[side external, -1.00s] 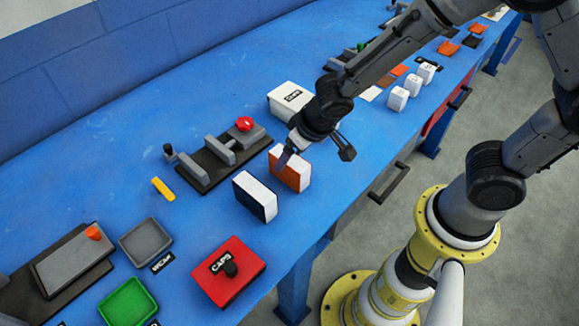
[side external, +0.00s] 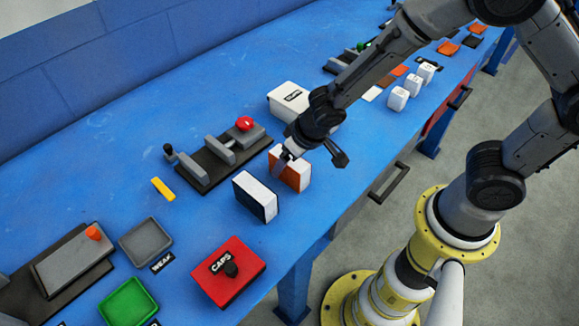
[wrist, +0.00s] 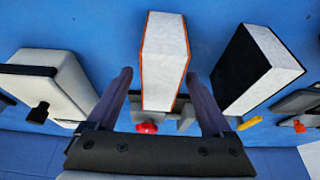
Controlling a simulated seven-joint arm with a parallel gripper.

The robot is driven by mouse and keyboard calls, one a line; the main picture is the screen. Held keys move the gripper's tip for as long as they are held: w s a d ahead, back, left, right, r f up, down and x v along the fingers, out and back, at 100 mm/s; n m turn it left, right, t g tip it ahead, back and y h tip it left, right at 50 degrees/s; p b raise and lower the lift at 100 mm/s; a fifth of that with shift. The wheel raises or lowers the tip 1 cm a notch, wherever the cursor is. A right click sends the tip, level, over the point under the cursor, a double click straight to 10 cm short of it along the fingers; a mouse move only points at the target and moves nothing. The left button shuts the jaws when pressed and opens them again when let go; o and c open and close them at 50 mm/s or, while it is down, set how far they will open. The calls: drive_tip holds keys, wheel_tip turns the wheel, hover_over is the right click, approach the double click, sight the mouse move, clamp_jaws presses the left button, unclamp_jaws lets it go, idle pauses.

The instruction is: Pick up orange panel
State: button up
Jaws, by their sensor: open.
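The orange panel (side external: 293,174) stands upright on the blue table in the side view, with an orange face and a white core. In the wrist view the orange panel (wrist: 165,60) is white with thin orange edges and lies between the two fingers. My gripper (side external: 285,160) is at the top of the panel in the side view. In the wrist view my gripper (wrist: 165,100) is open, one finger on each side of the panel with gaps showing. The fingers partly hide the panel in the side view.
A dark-faced panel (side external: 257,197) stands close beside the orange one. A white box (side external: 289,100) is behind my gripper, and a grey fixture with a red knob (side external: 243,124) is to the left. A red CAPS box (side external: 228,270) sits nearer the front edge.

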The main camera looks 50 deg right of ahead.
clamp_jaws()
idle(0.5)
drive_tip(key=shift+r, duration=0.1)
